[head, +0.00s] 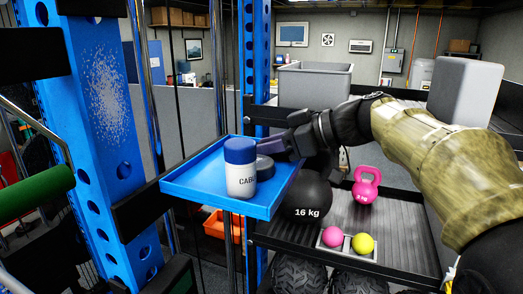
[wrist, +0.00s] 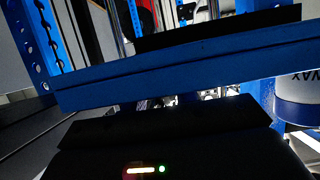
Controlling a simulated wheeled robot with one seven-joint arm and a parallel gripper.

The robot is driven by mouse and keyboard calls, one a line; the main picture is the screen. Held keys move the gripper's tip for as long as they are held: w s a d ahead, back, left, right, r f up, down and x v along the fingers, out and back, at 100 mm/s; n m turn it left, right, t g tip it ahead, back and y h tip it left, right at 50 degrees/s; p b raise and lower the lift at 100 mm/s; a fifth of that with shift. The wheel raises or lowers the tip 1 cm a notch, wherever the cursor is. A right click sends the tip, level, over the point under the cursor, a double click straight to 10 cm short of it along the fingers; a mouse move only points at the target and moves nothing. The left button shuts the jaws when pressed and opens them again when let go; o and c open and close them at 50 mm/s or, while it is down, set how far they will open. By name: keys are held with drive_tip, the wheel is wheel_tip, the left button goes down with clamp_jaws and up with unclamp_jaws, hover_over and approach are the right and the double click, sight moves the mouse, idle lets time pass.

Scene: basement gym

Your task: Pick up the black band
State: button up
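A dark, low, rounded object, which looks like the black band (head: 265,168), lies on the blue tray (head: 208,199) in the head view. It is just right of and partly behind a white jar with a blue lid (head: 240,180). My gripper (head: 287,146) is dark and reaches in from the right, over the tray's right-hand side and close to the band. I cannot tell whether it touches it. The wrist view shows a blue bar-like surface, dark shapes above and below it, and the jar (wrist: 296,108) at the right. The band cannot be made out there, and the finger opening is unclear.
A blue upright (head: 100,130) stands left of the tray. A pink kettlebell (head: 366,185), a pink ball (head: 332,236) and a yellow ball (head: 362,244) sit on a dark rack shelf.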

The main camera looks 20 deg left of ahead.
drive_tip(key=shift+r, duration=0.1)
wheel_tip(320, 180, up, 18)
drive_tip(key=p, duration=0.2)
drive_tip(key=shift+p, duration=0.4)
idle(0.9)
